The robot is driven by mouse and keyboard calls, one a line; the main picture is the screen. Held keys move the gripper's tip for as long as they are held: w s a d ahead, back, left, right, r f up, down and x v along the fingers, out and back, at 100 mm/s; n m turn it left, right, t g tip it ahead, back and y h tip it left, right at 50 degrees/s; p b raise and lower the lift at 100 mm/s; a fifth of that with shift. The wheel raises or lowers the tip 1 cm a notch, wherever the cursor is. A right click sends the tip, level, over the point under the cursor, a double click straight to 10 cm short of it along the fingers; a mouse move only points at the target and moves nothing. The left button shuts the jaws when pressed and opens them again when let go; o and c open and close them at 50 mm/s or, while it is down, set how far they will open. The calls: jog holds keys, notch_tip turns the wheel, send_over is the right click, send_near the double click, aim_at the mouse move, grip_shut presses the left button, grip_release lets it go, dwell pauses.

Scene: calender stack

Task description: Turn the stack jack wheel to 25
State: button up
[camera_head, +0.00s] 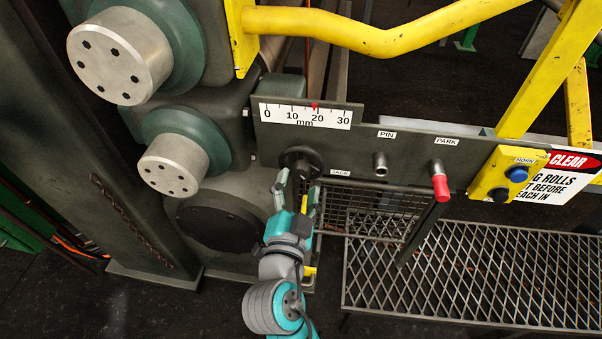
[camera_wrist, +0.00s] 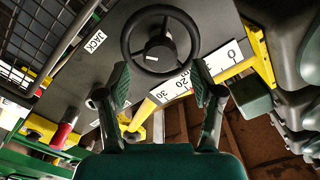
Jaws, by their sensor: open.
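The jack wheel (camera_head: 301,157) is a small dark handwheel on the grey panel, left of the JACK label (camera_head: 340,172). In the wrist view the wheel (camera_wrist: 134,32) shows its round black rim, spokes and a hub with a pale mark. The white mm scale (camera_head: 305,116) above it runs from 0 to 30. Its red pointer (camera_head: 314,106) stands just short of 20. My gripper (camera_head: 297,184) is open just below the wheel. In the wrist view its fingers (camera_wrist: 160,72) stand apart at either side of the wheel's near edge; I cannot tell whether they touch it.
Right of the wheel are the PIN knob (camera_head: 380,164), the red-handled PARK lever (camera_head: 440,185) and a yellow HORN box (camera_head: 510,174). A wire mesh guard (camera_head: 372,215) hangs below the panel. A yellow rail (camera_head: 390,38) crosses above. Steel rolls (camera_head: 172,166) stand at left.

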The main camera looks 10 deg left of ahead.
aim_at(301, 174)
jog(key=shift+w, duration=1.75)
jog(key=c, duration=1.1)
